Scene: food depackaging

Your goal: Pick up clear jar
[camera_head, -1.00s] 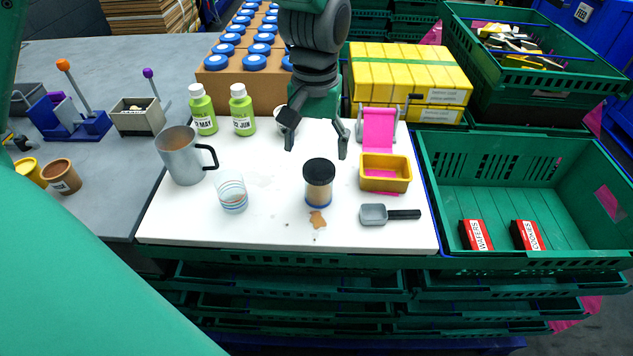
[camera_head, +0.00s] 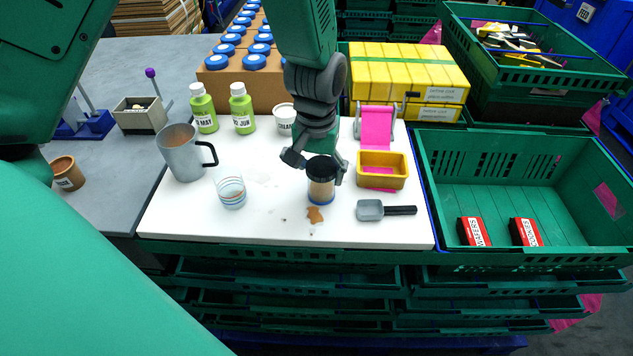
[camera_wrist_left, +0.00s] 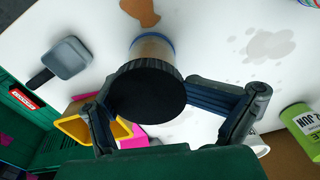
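The clear jar (camera_head: 321,190) with a black lid, brownish contents and a blue band at its base stands upright on the white board. My left gripper (camera_head: 314,168) is at its lid, with fingers spread on either side. The jar's black lid (camera_wrist_left: 148,92) fills the middle of the left wrist view, between the open fingers of my left gripper (camera_wrist_left: 150,103). Whether either finger touches the jar cannot be told. My right gripper is not in view.
A clear striped cup (camera_head: 231,190) and grey mug (camera_head: 182,155) stand left of the jar. A yellow tray (camera_head: 383,181) and grey scoop (camera_head: 371,210) lie close on its right. A brown spill (camera_head: 315,215) is in front. A green crate (camera_head: 590,258) stands at the right.

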